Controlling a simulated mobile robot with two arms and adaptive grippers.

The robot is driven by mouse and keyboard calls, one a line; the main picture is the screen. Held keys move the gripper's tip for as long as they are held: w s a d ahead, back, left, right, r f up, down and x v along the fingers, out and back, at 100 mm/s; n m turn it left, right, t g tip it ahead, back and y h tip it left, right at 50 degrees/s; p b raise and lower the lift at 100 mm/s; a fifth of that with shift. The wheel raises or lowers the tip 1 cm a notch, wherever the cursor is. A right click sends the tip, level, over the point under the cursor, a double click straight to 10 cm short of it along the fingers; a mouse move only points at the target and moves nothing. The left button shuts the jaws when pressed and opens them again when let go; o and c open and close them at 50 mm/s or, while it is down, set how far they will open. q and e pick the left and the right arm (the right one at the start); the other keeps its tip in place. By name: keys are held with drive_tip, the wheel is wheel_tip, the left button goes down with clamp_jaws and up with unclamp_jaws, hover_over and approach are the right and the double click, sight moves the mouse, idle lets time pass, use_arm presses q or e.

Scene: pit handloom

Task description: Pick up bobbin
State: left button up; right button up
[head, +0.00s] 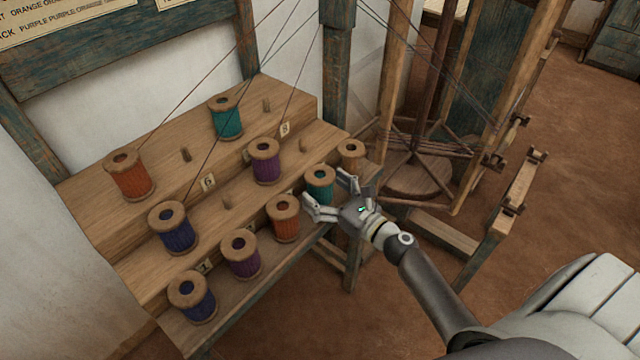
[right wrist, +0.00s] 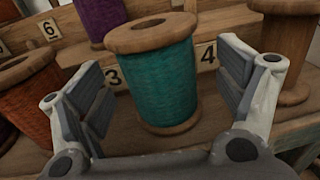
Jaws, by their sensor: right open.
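Several thread bobbins stand upright on a stepped wooden rack (head: 120,225). My right gripper (head: 328,193) is open at the front step, its fingers on either side of a teal bobbin (head: 320,183). In the right wrist view the teal bobbin (right wrist: 160,75) stands between the two open fingers (right wrist: 165,95), with a visible gap on each side. It stands near labels 3 and 4. My left gripper is not in view.
An orange bobbin (head: 283,217) stands left of the teal one, and a bare wooden bobbin (head: 351,154) stands to its right. A purple bobbin (head: 265,160) is behind. Threads rise from the upper bobbins. A wooden winding frame (head: 420,180) stands at right.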

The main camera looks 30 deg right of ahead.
drive_tip(key=shift+x, duration=0.8)
drive_tip(key=shift+f, duration=0.1)
drive_tip(key=shift+c, duration=0.2)
drive_tip(key=c, duration=1.1)
drive_tip(key=shift+c, duration=0.2)
